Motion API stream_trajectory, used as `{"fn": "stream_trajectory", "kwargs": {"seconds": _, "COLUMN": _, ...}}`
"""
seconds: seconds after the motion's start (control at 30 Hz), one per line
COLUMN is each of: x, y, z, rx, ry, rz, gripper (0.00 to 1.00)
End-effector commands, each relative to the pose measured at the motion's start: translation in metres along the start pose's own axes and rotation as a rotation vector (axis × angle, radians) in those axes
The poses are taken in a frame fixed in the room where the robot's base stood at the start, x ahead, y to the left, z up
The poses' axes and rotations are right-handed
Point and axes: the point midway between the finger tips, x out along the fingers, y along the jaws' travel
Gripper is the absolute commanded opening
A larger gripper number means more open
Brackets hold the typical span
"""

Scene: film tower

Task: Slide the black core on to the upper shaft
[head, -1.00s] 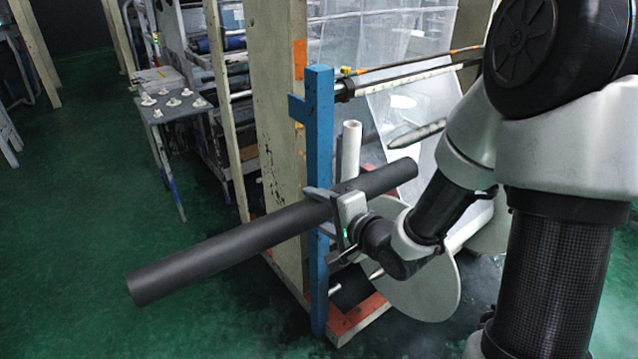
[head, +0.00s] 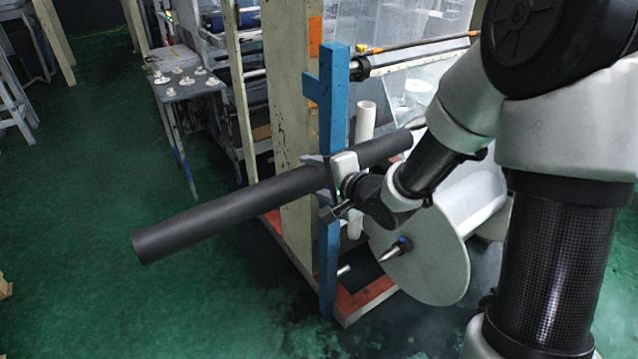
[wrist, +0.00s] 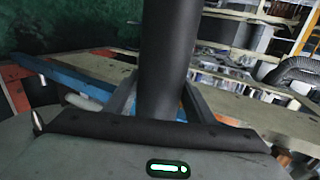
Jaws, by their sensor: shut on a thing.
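The black core (head: 230,212) is a long dark tube held in the air, sloping from lower left to upper right. My gripper (head: 332,178) is shut around it, nearer its right end. In the wrist view the core (wrist: 166,60) runs between my gripper's fingers (wrist: 158,102). The upper shaft (head: 416,123) shows as a short pale pointed tip just above and right of the core's right end, partly behind my arm. I cannot tell whether they touch; the tube's opening there is hidden.
A blue post (head: 331,230) stands behind my gripper beside a cream column (head: 290,110). A white roll with a round flange (head: 435,270) and pointed lower shaft (head: 392,253) sits below. A white tube (head: 364,120) stands behind the core.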

Motion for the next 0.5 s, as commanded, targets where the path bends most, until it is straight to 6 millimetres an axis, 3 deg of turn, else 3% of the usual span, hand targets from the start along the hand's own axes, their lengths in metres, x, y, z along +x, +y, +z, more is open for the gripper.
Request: {"fn": "stream_trajectory", "kwargs": {"seconds": 0.5, "x": 0.038, "y": -0.016, "z": -0.002, "rx": -0.001, "ry": -0.001, "rz": -0.005, "gripper": 0.12}}
